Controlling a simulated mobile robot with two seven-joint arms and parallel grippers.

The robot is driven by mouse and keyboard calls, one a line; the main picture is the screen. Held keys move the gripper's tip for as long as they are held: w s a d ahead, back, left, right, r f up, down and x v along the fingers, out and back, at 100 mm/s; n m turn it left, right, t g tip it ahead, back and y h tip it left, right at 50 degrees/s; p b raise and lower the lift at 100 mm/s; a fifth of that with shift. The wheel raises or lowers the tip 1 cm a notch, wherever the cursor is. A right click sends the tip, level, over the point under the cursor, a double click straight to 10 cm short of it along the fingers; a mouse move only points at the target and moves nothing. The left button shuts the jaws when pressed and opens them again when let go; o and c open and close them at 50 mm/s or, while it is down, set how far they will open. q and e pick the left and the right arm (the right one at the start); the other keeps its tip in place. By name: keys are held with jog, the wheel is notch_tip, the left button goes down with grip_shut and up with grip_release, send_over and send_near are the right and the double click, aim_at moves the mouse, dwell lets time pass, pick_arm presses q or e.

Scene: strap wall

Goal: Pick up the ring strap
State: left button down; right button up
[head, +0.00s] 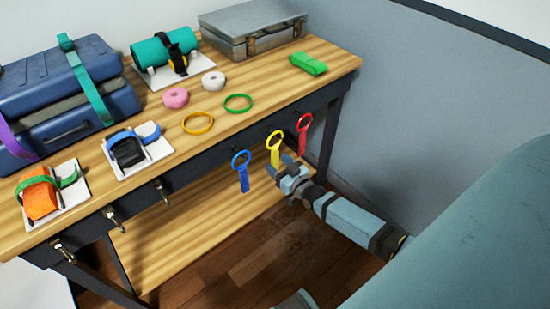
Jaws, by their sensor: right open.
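Three ring straps hang from the front edge of the table: a blue one (242,172), a yellow one (274,148) and a red one (304,134). Each has a ring at the top and a flat tail hanging down. My right gripper (288,170) is open, just below and to the right of the yellow strap's tail and lower than the red strap. I cannot tell whether it touches the yellow strap. It holds nothing that I can see. My left gripper is not in view.
The wooden table (225,155) carries a blue suitcase (65,85), a grey metal case (250,28), strapped rolls on white plates, rings and a green folded strap (308,64). Metal hooks (115,217) line its front left. A lower shelf (190,230) lies beneath. A grey wall stands right.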

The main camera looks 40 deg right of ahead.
aim_at(276, 164)
jog(key=w, duration=0.3)
jog(key=shift+w+a+f+b, duration=0.25)
jog(key=shift+w+b, duration=0.05)
jog(key=c, duration=1)
jog(key=shift+r, duration=0.15)
